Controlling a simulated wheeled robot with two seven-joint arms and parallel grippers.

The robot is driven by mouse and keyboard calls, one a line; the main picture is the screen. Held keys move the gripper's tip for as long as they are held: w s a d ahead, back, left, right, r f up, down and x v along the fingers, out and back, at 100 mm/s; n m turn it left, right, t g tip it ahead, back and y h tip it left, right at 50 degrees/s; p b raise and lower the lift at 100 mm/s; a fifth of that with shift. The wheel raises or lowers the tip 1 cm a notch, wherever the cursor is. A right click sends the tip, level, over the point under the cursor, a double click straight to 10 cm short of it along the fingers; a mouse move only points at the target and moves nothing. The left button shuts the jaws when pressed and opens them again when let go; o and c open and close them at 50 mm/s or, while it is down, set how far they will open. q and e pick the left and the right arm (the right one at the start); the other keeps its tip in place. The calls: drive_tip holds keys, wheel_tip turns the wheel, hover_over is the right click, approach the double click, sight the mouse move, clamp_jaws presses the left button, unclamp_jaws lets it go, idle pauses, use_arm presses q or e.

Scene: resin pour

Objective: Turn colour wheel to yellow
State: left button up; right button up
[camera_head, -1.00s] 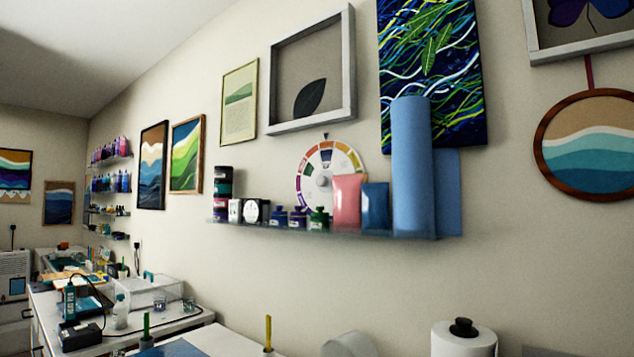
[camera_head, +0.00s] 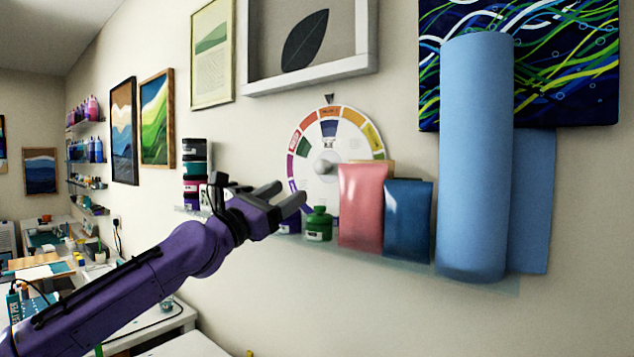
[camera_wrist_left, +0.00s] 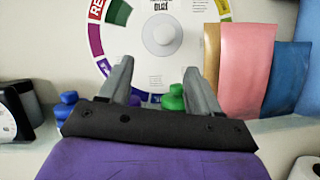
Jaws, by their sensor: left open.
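The colour wheel (camera_head: 345,145) is a white disc with a ring of coloured segments, mounted on the wall above the shelf. A round grey-white knob (camera_head: 325,167) stands out at its centre, and a dark pointer (camera_head: 330,98) sits at its top, above an orange-red segment. My left gripper (camera_head: 289,194) is open and empty, in front of the wheel's lower left. In the left wrist view the wheel (camera_wrist_left: 130,45) fills the top, with the knob (camera_wrist_left: 161,34) above and between the two fingers (camera_wrist_left: 162,80), apart from them. The wheel's lower right is hidden behind a pink pouch. My right gripper is not in view.
The glass shelf (camera_head: 400,264) holds a green bottle (camera_head: 319,224), the pink pouch (camera_head: 362,205), a blue pouch (camera_head: 408,217), a tall blue roll (camera_head: 475,160) and stacked jars (camera_head: 195,158). A framed leaf picture (camera_head: 308,40) hangs above the wheel. Open air lies in front of the shelf.

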sight(319, 168)
use_arm(q)
drive_tip(key=d+r+p, duration=0.1)
drive_tip(key=w+d+r+p, duration=0.1)
drive_tip(key=r, duration=0.1)
drive_tip(key=w+d+r+p, duration=0.1)
drive_tip(key=d+p, duration=0.1)
drive_tip(key=shift+w+r, duration=0.25)
drive_tip(key=shift+r, duration=0.05)
drive_tip(key=w+d+p, duration=0.1)
drive_tip(key=w, duration=0.1)
drive_tip(key=w+d+p, duration=0.1)
drive_tip(key=shift+w+d+r, duration=0.1)
drive_tip(key=shift+w, duration=0.25)
drive_tip(key=shift+w+d, duration=0.1)
drive_tip(key=shift+w, duration=0.15)
drive_tip(key=shift+s, duration=0.4)
drive_tip(key=shift+w, duration=0.1)
clamp_jaws()
